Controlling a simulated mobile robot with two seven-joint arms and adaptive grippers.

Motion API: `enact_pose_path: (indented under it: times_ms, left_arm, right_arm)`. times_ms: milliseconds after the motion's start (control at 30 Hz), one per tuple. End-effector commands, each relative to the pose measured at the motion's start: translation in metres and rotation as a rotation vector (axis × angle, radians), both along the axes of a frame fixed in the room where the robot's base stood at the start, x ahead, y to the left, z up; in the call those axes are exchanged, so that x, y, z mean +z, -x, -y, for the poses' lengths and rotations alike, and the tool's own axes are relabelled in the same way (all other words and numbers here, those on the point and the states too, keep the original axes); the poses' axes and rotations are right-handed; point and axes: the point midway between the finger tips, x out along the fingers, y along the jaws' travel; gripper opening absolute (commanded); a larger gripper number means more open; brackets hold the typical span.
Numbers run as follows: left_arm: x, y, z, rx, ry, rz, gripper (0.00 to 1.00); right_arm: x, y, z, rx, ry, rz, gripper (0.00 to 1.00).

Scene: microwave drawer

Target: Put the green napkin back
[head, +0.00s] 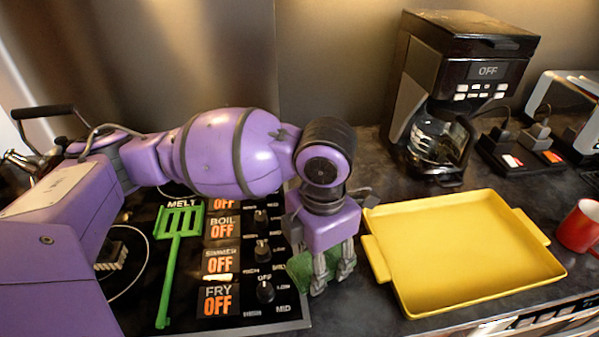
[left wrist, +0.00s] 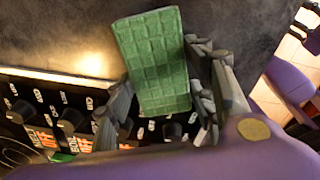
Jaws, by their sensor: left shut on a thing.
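The green napkin (left wrist: 155,62) is a textured green rectangle held between the fingers of my left gripper (left wrist: 165,100) in the left wrist view. In the head view my left gripper (head: 328,275) points down by the right edge of the stove panel, left of the yellow tray. The napkin (head: 300,272) shows there as a green patch beside and behind the fingers, partly hidden by them. I cannot tell whether it touches the counter. My right gripper is not in view.
A yellow tray (head: 405,299) lies empty on the dark counter. A green slotted spatula (head: 172,265) lies on the stove panel, with knobs (head: 265,291) beside it. A black coffee maker (head: 455,60) stands behind the tray, and a red mug (head: 580,228) stands at the right.

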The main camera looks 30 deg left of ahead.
Motion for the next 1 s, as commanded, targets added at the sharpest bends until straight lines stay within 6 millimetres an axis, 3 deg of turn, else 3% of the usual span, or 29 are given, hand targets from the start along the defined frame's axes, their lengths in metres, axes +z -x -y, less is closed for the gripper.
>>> enact_pose_path:
  times_ms: [33, 67, 200, 567, 667, 1000]
  left_arm:
    - [-0.001, 0.0, 0.0, 0.0, 0.0, 0.001, 0.17]
    - [-0.001, -0.001, 0.0, -0.001, 0.0, 0.002, 0.54]
    - [0.0, 0.0, 0.0, -0.001, 0.001, 0.001, 0.69]
    - [0.004, -0.001, 0.001, -0.001, 0.002, 0.003, 0.69]
    - [0.017, -0.002, 0.001, -0.001, 0.002, 0.006, 0.69]
    - [0.091, -0.002, 0.001, -0.001, 0.002, 0.008, 0.69]
  right_arm:
    - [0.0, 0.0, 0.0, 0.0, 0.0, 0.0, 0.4]
    - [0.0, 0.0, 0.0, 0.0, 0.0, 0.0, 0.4]
    - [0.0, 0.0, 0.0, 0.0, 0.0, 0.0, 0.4]
    - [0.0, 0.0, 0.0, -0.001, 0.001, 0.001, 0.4]
    - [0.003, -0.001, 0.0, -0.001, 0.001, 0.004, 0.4]
    - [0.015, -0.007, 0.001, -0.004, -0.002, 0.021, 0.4]
